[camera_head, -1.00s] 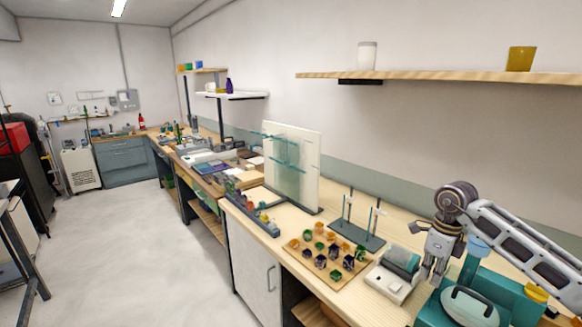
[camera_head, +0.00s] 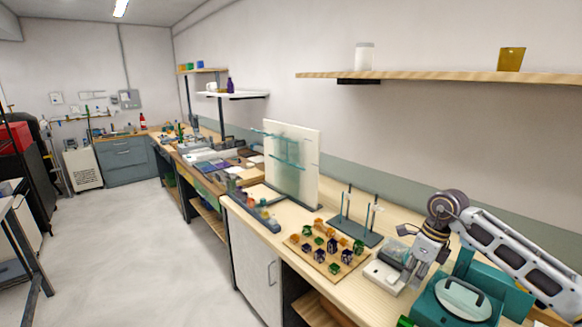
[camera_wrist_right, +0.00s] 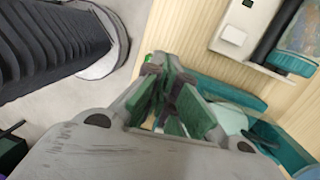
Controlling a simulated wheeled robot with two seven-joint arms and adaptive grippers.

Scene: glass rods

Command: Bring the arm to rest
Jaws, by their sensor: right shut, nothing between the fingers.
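My right arm comes in from the right edge of the head view. Its gripper (camera_head: 414,278) points down over the right part of the wooden bench, in front of the white device with a dark roller (camera_head: 384,275) and left of the teal machine with a round lid (camera_head: 452,312). In the right wrist view the gripper (camera_wrist_right: 170,72) is shut, its green-padded fingers close together with nothing held. The white device (camera_wrist_right: 236,36) and part of the teal machine (camera_wrist_right: 228,92) show beyond the fingers. My left gripper is not in view.
A dark stand with upright rods (camera_head: 357,234) and a wooden board with several small coloured pieces (camera_head: 294,243) are left of the gripper. A pale panel with teal glass rods (camera_head: 308,178) stands farther back. A wall shelf (camera_head: 430,77) hangs above.

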